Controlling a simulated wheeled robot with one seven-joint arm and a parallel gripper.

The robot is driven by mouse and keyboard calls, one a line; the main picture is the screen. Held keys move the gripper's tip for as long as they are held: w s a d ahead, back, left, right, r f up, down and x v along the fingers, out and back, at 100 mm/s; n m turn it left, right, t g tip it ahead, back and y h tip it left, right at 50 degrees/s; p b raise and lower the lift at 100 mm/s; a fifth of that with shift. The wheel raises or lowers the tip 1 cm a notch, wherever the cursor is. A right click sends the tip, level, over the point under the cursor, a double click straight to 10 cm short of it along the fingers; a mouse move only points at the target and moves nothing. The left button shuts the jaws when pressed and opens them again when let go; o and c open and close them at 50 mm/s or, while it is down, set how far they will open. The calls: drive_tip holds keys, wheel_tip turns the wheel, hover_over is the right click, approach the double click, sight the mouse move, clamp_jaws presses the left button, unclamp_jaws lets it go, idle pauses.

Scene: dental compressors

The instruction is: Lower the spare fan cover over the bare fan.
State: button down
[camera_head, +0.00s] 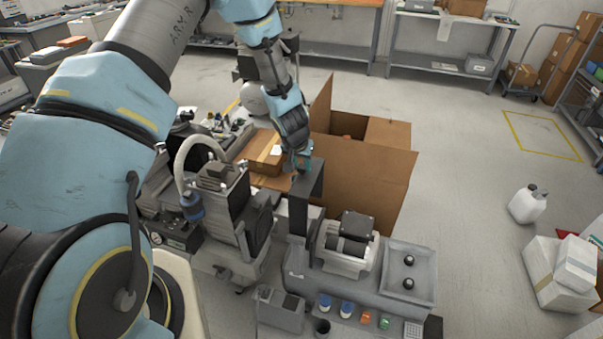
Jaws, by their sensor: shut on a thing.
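My gripper (302,164) is shut on a dark grey, angular, hollow-looking piece, which I take to be the spare fan cover (308,184). The cover hangs upright below the fingers, above the left end of the right-hand compressor (346,248). Its lower edge is close to a grey block there; I cannot tell whether they touch. The bare fan cannot be made out; the cover or the machine bodies may hide it. A second compressor (240,215) with a pale hose and a blue-capped part stands to the left.
An open cardboard box (372,180) stands right behind the cover, with a closed carton (263,152) to its left. Small coloured jars (347,308) line the front edge. A white jug (527,204) and boxes (560,270) are at right. The floor between is clear.

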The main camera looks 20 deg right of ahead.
wheel_tip(320, 180, down, 20)
drive_tip(key=b, duration=1.6)
drive_tip(key=shift+b, duration=0.3)
drive_tip(key=shift+f, duration=0.2)
idle(1.6)
drive_tip(key=c, duration=0.5)
unclamp_jaws()
drive_tip(key=shift+o, duration=0.4)
drive_tip(key=shift+a, duration=0.1)
drive_tip(key=o, duration=0.4)
